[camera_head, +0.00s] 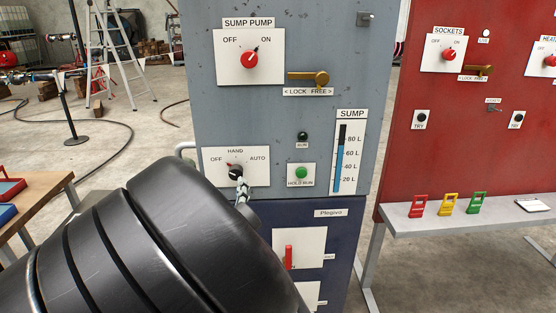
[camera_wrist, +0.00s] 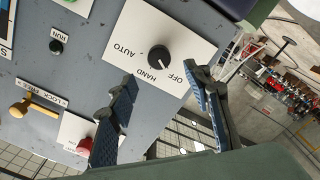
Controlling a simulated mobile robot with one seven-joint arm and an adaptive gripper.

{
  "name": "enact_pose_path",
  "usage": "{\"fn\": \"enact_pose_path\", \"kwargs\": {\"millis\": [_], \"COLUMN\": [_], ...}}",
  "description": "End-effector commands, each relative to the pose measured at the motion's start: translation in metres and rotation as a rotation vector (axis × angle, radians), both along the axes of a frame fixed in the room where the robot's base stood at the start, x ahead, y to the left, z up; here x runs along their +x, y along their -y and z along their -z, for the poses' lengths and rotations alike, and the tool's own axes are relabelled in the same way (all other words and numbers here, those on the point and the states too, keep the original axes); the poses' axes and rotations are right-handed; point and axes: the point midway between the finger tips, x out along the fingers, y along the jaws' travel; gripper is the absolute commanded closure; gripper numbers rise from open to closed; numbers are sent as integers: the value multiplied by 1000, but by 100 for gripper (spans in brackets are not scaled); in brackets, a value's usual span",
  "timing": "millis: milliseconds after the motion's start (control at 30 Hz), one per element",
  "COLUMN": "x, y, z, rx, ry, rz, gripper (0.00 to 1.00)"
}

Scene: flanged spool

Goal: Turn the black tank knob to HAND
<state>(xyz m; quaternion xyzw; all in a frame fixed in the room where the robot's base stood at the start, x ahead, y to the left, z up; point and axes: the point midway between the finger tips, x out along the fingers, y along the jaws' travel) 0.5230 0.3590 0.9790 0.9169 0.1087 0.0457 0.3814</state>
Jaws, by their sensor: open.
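The black tank knob (camera_head: 236,172) sits on a white plate (camera_head: 255,178) marked OFF, HAND and AUTO, on the grey cabinet's lower left. In the head view its pointer seems to lean up-left, toward OFF. The wrist view shows the knob (camera_wrist: 159,57) whole and upside down, with HAND and OFF on the side toward my fingers. My gripper (camera_wrist: 159,74) is open and empty, its fingertips apart on either side of the knob's line. I see no contact with the knob. In the head view my arm hides most of the gripper (camera_head: 243,188); a fingertip shows just below-right of the knob.
A green HOLD RUN button (camera_head: 301,173) and a tank gauge (camera_head: 347,158) lie right of the knob plate. Above are the red sump pump knob (camera_head: 249,59) and a brass lock handle (camera_head: 309,79).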

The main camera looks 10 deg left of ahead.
Motion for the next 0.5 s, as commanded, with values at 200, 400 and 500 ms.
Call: {"fn": "enact_pose_path", "kwargs": {"millis": [200, 400, 500], "x": [37, 73, 85], "y": [-7, -16, -19], "z": [1, 0, 0], "rx": [1, 2, 2], "ry": [2, 1, 0], "rz": [4, 3, 1], "gripper": [55, 55, 55]}}
